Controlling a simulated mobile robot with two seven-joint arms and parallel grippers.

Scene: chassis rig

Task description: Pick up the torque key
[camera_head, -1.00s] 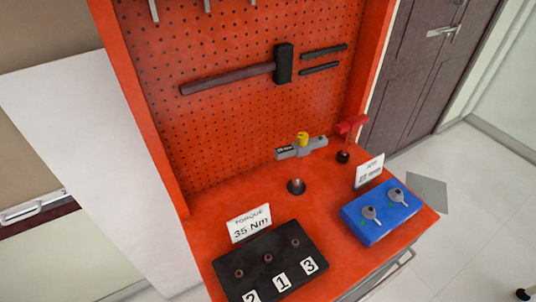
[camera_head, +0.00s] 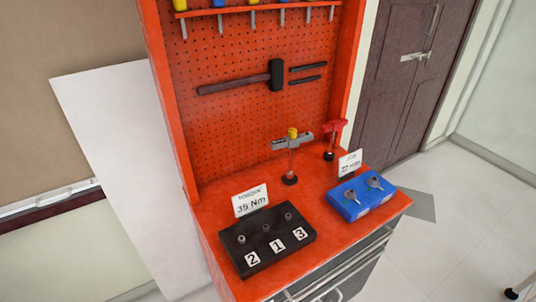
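A grey T-handled key with a yellow top (camera_head: 292,142) stands upright in a round black base (camera_head: 289,179) on the red workbench; it looks like the torque key. A red T-handled tool (camera_head: 334,133) stands upright in its own black base to its right, near the back edge. A white card reading 35 Nm (camera_head: 250,201) stands in front and to the left of the grey key. Neither of my grippers shows in the head view.
A black block (camera_head: 280,258) with several bolts and number labels lies at the front of the bench. A blue block (camera_head: 357,203) with two grey pieces is at the right, by another white card (camera_head: 350,163). A pegboard (camera_head: 240,125) with a hammer (camera_head: 245,80) rises behind.

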